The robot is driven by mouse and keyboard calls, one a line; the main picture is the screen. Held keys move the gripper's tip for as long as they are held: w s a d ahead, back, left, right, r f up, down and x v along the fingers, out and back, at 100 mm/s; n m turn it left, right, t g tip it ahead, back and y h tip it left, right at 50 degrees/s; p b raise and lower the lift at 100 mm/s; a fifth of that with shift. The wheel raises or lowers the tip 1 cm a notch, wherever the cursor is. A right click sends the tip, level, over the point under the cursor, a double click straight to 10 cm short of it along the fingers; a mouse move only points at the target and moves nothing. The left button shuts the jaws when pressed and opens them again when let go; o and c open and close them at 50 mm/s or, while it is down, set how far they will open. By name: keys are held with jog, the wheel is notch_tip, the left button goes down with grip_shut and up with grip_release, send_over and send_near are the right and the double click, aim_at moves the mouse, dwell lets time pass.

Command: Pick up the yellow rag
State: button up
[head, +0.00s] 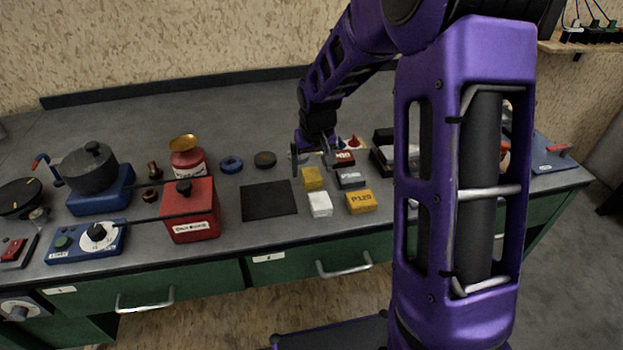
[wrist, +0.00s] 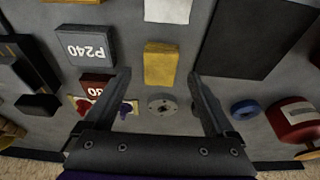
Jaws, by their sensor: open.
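The yellow rag (head: 313,178) lies on the grey bench top as a small folded rectangle, behind a white folded piece (head: 320,203). In the wrist view the rag (wrist: 160,63) is in the upper middle, in line with the gap between my fingers. My gripper (head: 313,160) is open and empty, over the bench near the rag's far side. In the wrist view the fingers of my gripper (wrist: 159,76) are spread wider than the rag. I cannot tell its exact height above the rag.
A grey P240 block (head: 350,179), a red block (head: 343,158) and an orange P120 block (head: 360,202) lie right of the rag. A black mat (head: 268,201) and a red box (head: 190,212) are to its left. A grey disc (wrist: 162,104) lies between my fingers.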

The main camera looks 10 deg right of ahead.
aim_at(313, 175)
jog(key=shift+x, duration=0.9)
jog(key=shift+c, duration=0.3)
grip_shut()
notch_tip(313, 175, up, 10)
jog(key=p, duration=0.1)
jog(key=c, duration=0.5)
grip_release()
jog(key=shift+c, duration=0.2)
jog(key=c, duration=0.7)
jog(key=shift+d, duration=0.15)
